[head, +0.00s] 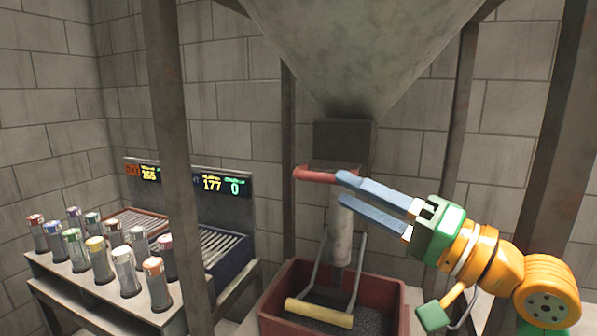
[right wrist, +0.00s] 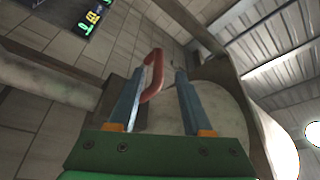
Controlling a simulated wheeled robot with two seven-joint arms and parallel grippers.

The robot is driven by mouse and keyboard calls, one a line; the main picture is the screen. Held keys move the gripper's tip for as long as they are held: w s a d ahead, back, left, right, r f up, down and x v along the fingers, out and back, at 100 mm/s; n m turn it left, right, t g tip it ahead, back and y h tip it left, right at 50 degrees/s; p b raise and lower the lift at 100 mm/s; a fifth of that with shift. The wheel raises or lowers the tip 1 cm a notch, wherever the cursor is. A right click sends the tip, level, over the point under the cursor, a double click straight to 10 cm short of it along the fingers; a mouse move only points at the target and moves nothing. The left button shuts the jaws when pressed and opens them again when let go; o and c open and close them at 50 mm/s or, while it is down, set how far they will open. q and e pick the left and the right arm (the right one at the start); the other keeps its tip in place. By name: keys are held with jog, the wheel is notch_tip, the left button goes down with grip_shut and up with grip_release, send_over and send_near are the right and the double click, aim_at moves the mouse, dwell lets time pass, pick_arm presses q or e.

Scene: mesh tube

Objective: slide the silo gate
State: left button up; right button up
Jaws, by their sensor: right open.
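The grey silo hopper (head: 360,50) narrows down to a dark square neck (head: 343,138) in the head view. A red gate handle (head: 315,174) sticks out to the left below the neck. A pale spout tube (head: 341,235) hangs under it. My right gripper (head: 341,189) is open, with its blue fingers pointing left at the handle. In the right wrist view the bent red handle (right wrist: 153,75) shows between the open fingers (right wrist: 160,72), closer to the left one. I cannot tell whether a finger touches it. My left gripper is out of view.
A red bin (head: 390,284) with dark granules stands under the spout, with a yellow bar (head: 318,312) on grey rods over it. Metal posts (head: 170,130) frame the silo. Capped tubes (head: 124,271) stand on a bench at left, near lit displays (head: 225,186).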

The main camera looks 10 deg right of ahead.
aim_at(323, 178)
jog(key=p+x, duration=0.1)
jog(key=x, duration=0.1)
jog(key=p+x, duration=0.1)
jog(key=x, duration=0.1)
jog(key=shift+w+r, duration=0.3)
jog(key=shift+w, duration=0.1)
jog(key=shift+w+a, duration=0.2)
jog(key=shift+w, duration=0.05)
jog(key=shift+w+a+f, duration=0.1)
jog(key=shift+w+a, duration=0.05)
jog(key=shift+a, duration=0.1)
jog(key=shift+d, duration=0.1)
grip_shut()
dwell(0.4)
